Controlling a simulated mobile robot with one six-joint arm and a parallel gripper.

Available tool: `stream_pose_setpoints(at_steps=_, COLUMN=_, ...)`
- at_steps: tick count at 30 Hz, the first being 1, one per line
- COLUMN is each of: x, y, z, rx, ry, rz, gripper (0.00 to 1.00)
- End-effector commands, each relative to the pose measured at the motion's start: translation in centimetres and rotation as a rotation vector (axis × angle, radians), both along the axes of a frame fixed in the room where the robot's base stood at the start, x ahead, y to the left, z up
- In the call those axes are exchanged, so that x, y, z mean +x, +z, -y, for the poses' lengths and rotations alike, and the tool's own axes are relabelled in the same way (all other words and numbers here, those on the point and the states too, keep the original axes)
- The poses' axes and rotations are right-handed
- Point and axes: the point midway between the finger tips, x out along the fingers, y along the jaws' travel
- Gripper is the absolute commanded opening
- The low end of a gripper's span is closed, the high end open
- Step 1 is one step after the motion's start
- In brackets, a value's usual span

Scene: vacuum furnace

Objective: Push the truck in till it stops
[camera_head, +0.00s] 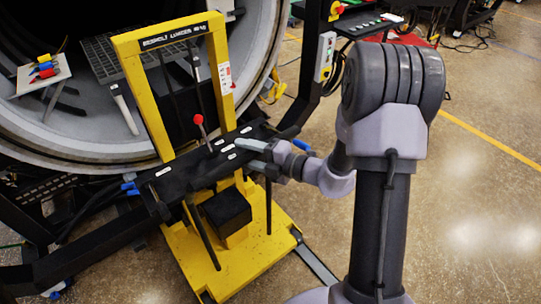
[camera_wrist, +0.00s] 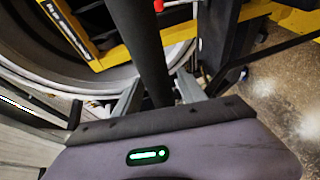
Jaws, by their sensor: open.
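The yellow truck (camera_head: 172,118) stands upright in front of the round furnace opening, its mast frame close to the rim and its yellow base (camera_head: 255,262) on the floor. A black crossbar (camera_head: 170,176) runs across it at mid height, beside a red-knobbed lever (camera_head: 199,120). My gripper (camera_head: 241,153) is at the right part of this crossbar. In the wrist view my open gripper (camera_wrist: 158,92) has a dark bar (camera_wrist: 140,45) between its fingers. I cannot tell whether the fingers touch it. The truck's mast (camera_wrist: 72,30) shows at upper left there.
The furnace's round rim (camera_head: 95,150) surrounds a dark chamber with a grey rack (camera_head: 108,55). A control panel (camera_head: 352,24) stands behind right. The floor (camera_head: 480,200) at right is clear.

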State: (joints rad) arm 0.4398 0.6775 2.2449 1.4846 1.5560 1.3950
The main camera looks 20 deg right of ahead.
Motion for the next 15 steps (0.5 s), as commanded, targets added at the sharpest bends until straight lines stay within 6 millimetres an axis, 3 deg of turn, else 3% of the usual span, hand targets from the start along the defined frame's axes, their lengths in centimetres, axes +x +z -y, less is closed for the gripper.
stream_pose_setpoints(at_steps=9, x=-6.7, y=2.1, z=6.0, rx=0.002, ry=-0.007, rz=-0.001, gripper=0.49)
stream_pose_setpoints(at_steps=15, x=-10.1, y=2.8, z=8.9, rx=0.001, ry=-0.004, rz=0.001, gripper=0.49)
